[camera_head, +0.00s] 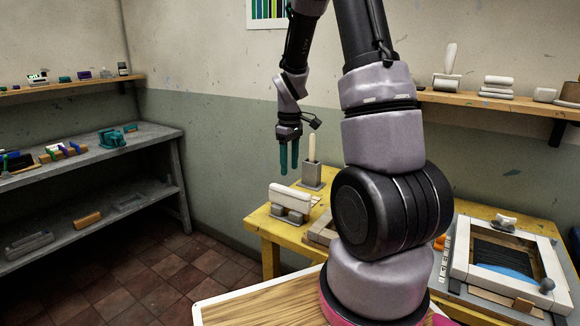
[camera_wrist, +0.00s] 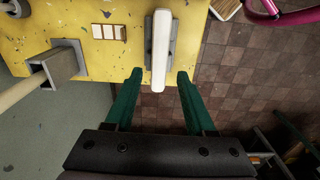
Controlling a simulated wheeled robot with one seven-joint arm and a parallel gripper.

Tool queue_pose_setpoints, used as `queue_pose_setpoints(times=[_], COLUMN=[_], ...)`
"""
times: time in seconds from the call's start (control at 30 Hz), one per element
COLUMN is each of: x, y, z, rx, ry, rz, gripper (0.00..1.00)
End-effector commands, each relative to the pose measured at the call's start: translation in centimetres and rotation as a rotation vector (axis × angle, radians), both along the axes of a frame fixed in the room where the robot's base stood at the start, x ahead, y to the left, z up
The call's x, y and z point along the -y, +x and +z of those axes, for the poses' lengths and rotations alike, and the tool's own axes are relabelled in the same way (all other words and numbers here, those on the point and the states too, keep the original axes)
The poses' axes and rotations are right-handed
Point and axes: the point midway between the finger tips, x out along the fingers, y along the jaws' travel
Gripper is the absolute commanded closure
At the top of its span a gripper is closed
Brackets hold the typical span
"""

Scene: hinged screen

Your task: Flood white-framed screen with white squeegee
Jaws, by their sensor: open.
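The white squeegee (camera_head: 290,195) is a white bar resting across a grey stand (camera_head: 292,216) on the yellow table, left of my arm in the head view. In the wrist view the squeegee (camera_wrist: 161,50) lies lengthwise, its near end between the fingertips. My gripper (camera_head: 289,160) points down with teal fingers, open and empty, above the squeegee. In the wrist view the fingers (camera_wrist: 159,76) stand apart on either side. The white-framed screen (camera_head: 461,243) lies at the right of the table, with black mesh and a blue area inside. My arm hides the table's middle.
A grey holder (camera_head: 312,176) with an upright cream stick stands behind the squeegee; it also shows in the wrist view (camera_wrist: 64,62). Grey shelving (camera_head: 85,165) is at the left. A wall shelf (camera_head: 470,100) with white items is at the right. Tiled floor lies beside the table.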

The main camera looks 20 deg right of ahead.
Motion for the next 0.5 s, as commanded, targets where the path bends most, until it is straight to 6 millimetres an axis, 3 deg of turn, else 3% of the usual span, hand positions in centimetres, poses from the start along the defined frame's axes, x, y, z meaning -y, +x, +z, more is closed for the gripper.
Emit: queue_pose_setpoints(times=[0.33, 0.5], x=[0.2, 0.2], y=[0.1, 0.1], z=[-2.3, -4.4], rx=[-0.016, -0.017], ry=[-0.003, -0.003], rz=[0.024, 0.023], gripper=[0.45, 0.45])
